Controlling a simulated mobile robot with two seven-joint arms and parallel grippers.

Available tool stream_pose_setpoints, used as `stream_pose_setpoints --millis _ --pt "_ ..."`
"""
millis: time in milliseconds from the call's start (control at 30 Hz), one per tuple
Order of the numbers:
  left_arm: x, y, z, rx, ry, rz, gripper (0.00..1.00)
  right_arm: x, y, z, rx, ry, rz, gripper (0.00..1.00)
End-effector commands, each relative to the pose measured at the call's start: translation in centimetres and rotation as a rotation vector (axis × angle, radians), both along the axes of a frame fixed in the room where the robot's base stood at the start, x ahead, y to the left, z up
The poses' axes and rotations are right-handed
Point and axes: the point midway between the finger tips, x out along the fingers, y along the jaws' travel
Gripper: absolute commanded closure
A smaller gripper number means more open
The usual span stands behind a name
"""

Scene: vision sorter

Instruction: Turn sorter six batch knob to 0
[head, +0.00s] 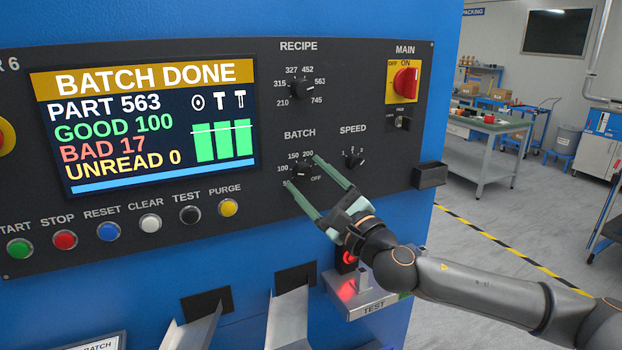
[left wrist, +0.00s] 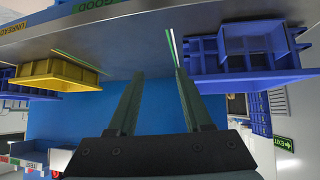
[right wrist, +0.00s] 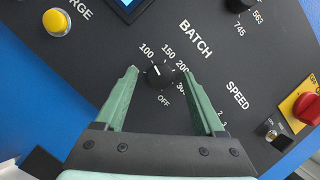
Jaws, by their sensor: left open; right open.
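The BATCH knob is a small black dial (right wrist: 160,77) with a white pointer mark, on the dark panel of sorter 6. Its scale reads 100, 150, 200 and OFF; another number is partly covered by a finger. The mark seems to face the 100 to 150 side in the right wrist view. My right gripper (head: 301,171) is open, with its green fingers on either side of the knob and a gap to each. I cannot tell how far the tips are from the panel. My left gripper (left wrist: 159,74) is open and empty, outside the head view.
The RECIPE knob (head: 299,89) is above, the SPEED knob (head: 354,161) to the right, and the red MAIN switch (head: 405,82) at upper right. Coloured buttons (head: 108,231) line the panel's lower left. Blue bins (left wrist: 240,50) and a yellow bin (left wrist: 62,75) show in the left wrist view.

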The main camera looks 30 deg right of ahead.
Motion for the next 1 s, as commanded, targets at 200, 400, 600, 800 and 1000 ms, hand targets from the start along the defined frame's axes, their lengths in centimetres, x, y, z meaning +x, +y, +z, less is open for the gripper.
stream_pose_setpoints --millis 200,400,600,800,1000 --pt "0.01 0.01 -0.02 0.0 0.0 0.0 0.5 -0.03 -0.01 0.0 0.0 0.0 0.0 0.45" --pt "0.0 0.01 -0.03 0.0 0.001 0.0 0.5 -0.04 -0.01 0.0 0.0 -0.001 -0.001 0.67" --pt "0.0 0.02 -0.04 0.0 0.001 0.0 0.5 -0.05 -0.02 0.0 0.0 -0.001 -0.001 0.9" --pt "-0.01 0.02 -0.04 0.0 0.001 0.0 0.5 -0.05 -0.01 -0.01 0.0 -0.001 -0.001 1.0" --pt "-0.01 0.02 -0.09 0.0 0.001 0.0 0.5 -0.04 -0.01 -0.03 0.009 0.0 0.0 1.0"
